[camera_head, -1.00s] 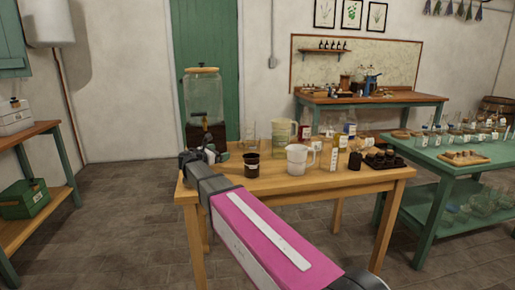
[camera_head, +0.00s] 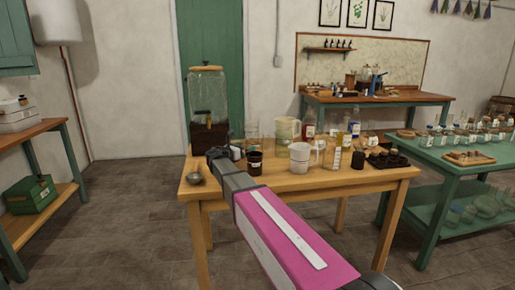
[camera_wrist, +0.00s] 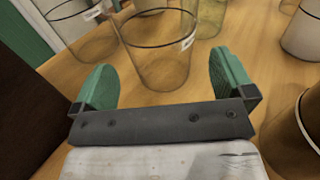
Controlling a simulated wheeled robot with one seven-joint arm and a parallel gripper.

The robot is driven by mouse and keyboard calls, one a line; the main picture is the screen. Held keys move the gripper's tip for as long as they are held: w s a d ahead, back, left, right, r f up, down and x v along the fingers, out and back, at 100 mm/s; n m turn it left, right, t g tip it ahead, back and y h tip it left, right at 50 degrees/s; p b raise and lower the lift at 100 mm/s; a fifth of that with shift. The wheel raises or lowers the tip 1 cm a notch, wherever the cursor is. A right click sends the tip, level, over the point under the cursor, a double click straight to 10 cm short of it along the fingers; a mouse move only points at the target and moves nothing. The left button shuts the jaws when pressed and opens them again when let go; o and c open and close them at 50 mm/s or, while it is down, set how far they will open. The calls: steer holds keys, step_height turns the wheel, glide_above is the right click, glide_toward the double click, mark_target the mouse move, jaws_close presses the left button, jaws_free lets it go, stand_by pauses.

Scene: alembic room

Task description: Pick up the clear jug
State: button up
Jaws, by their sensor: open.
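A clear glass vessel (camera_wrist: 160,62) with a dark rim and a small white label stands upright on the wooden table in the wrist view. No handle shows on it. My gripper (camera_wrist: 165,78) is open and empty, one green finger to each side of the vessel's near side; I cannot tell if either touches it. In the head view my gripper (camera_head: 225,153) is over the table's left part, its fingers mostly hidden. A pale, see-through jug with a handle (camera_head: 286,130) stands further back, and a white jug (camera_head: 300,158) stands to the right.
Another clear glass vessel (camera_wrist: 80,35) stands at left in the wrist view. A dark brown jar (camera_head: 254,163) is just right of my gripper. A large glass dispenser (camera_head: 207,95) stands behind it. A small metal bowl (camera_head: 194,178) sits on the table (camera_head: 320,182) at left. Bottles crowd the right.

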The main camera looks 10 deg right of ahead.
mark_target(259, 146)
steer(key=shift+r+x, duration=0.1)
steer(key=shift+x, duration=1.45)
steer(key=shift+r+x, duration=0.15)
steer(key=shift+x, duration=1.4)
steer(key=shift+c, duration=0.3)
steer(key=c, duration=0.8)
steer(key=shift+o, duration=0.2)
steer(key=shift+r, duration=0.15)
